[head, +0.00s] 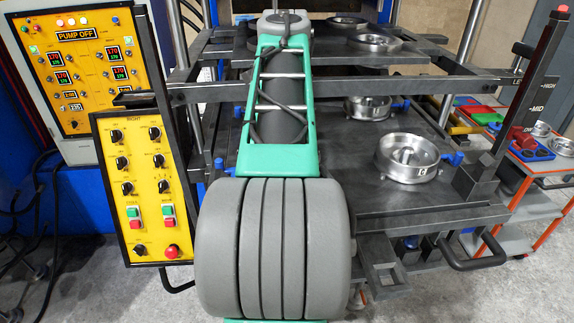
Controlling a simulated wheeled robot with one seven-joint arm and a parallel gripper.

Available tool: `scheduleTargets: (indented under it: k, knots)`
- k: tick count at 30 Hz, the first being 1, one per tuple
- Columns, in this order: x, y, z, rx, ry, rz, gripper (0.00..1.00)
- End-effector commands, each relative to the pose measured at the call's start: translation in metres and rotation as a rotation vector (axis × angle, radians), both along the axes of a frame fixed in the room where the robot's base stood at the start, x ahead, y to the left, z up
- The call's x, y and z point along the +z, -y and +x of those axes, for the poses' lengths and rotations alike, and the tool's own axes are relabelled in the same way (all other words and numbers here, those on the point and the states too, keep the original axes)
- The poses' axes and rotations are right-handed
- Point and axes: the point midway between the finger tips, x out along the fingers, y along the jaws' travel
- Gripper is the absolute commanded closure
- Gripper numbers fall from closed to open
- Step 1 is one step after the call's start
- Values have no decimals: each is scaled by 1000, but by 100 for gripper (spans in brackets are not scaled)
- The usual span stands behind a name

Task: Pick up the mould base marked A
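I cannot make out a mould base marked A. A round silver mould part (408,158) sits on the front right of the lower press plate; its small mark looks like a C, but I cannot be sure. A second round metal part (368,107) sits behind it on the same plate. Two more lie on the upper plate, one nearer (376,43) and one farther back (347,21); no letter is readable on them. My green and grey arm reaches forward over the press and covers its left part. My gripper does not show.
A yellow control panel (145,190) stands close left of my arm, below a "PUMP OFF" panel (80,75). A dark crossbar (430,87) runs between the plates. A lever post (515,110) stands right. An orange cart (545,208) holds coloured trays and metal parts.

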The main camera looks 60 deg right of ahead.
Motion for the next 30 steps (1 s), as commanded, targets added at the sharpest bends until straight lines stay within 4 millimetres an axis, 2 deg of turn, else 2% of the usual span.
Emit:
scheduleTargets:
  k: [2,16,30]
  knots:
    - [0,0,0,0,0,0,62]
    - [0,0,0,0,-1,2,100]
    - [0,0,0,0,-2,2,100]
